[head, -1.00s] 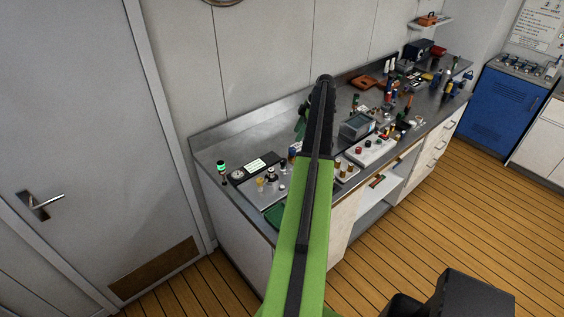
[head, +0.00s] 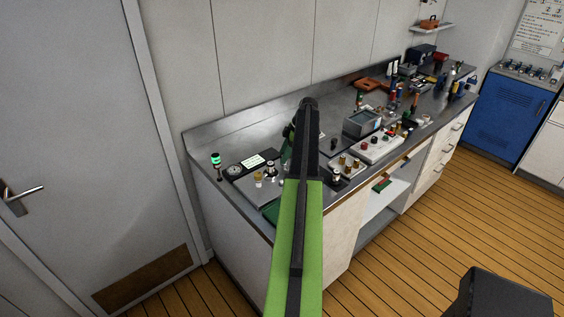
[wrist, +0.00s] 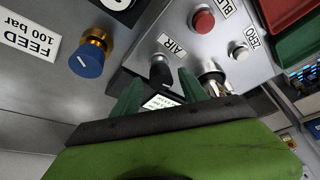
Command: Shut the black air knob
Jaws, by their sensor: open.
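The black air knob (wrist: 160,70) shows in the wrist view below the AIR label (wrist: 172,45) on a light grey panel (wrist: 140,52). My gripper (wrist: 158,86) has two green fingers, spread apart, one on each side of the knob's lower part in the picture. I cannot tell whether they touch it or how far beyond the tips it lies. In the head view my gripper (head: 288,140) is mostly hidden behind my arm, over the left part of the bench. I cannot make out the black knob there.
In the wrist view a blue knob (wrist: 87,60) with a brass collar is at left, by the FEED label. A red button (wrist: 203,21) and a silver fitting (wrist: 212,70) sit right of the black knob. The bench (head: 226,140) holds a green-lit lamp (head: 216,161) and several small items.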

